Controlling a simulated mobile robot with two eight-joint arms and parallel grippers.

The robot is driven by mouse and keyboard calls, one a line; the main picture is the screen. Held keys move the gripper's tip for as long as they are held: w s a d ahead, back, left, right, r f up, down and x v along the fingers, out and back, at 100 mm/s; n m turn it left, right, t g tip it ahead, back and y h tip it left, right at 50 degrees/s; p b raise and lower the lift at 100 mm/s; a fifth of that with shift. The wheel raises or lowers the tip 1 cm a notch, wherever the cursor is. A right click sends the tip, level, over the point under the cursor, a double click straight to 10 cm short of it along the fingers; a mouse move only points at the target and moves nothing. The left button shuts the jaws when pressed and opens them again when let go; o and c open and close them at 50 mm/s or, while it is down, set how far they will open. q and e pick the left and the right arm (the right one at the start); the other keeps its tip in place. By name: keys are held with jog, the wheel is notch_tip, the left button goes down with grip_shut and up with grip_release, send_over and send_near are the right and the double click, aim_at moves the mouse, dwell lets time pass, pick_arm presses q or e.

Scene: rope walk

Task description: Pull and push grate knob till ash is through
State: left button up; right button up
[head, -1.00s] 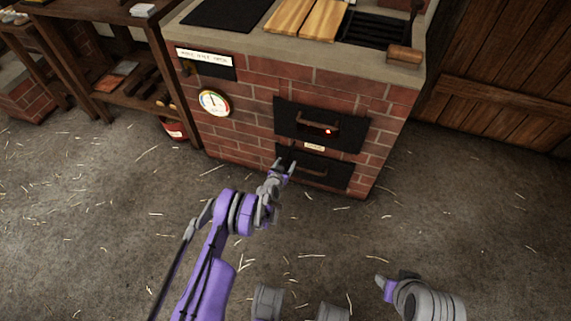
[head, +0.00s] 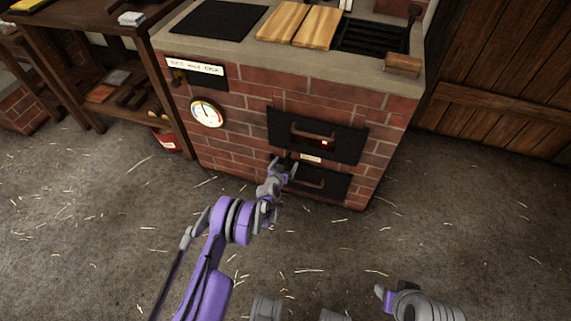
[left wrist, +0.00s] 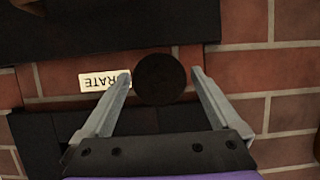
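The grate knob (left wrist: 160,79) is a dark round knob on the front of the brick stove (head: 230,125). In the left wrist view it sits between the two fingers of my left gripper (left wrist: 161,78), with gaps on both sides, beside a white label (left wrist: 104,81) reading GRATE upside down. The left gripper (head: 283,167) is open in front of the stove, by the lower black door (head: 322,184); it hides the knob in the head view. My right gripper (head: 383,294) is low at the right, away from the stove; its fingers are not clear. The ash is not visible.
The upper black door (head: 345,150) has a handle and a red glow in its opening. A round gauge (head: 208,114) is on the bricks at left. A wooden shelf (head: 110,70) stands left, with a red bucket (head: 165,141) beneath. The straw-strewn floor is open.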

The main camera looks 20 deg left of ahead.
pick_arm(q)
jog(key=shift+s, duration=0.1)
jog(key=p+v, duration=0.2)
jog(key=v, duration=0.8)
jog(key=shift+s+r, duration=0.2)
jog(key=shift+s, duration=0.1)
jog(key=shift+a, duration=0.1)
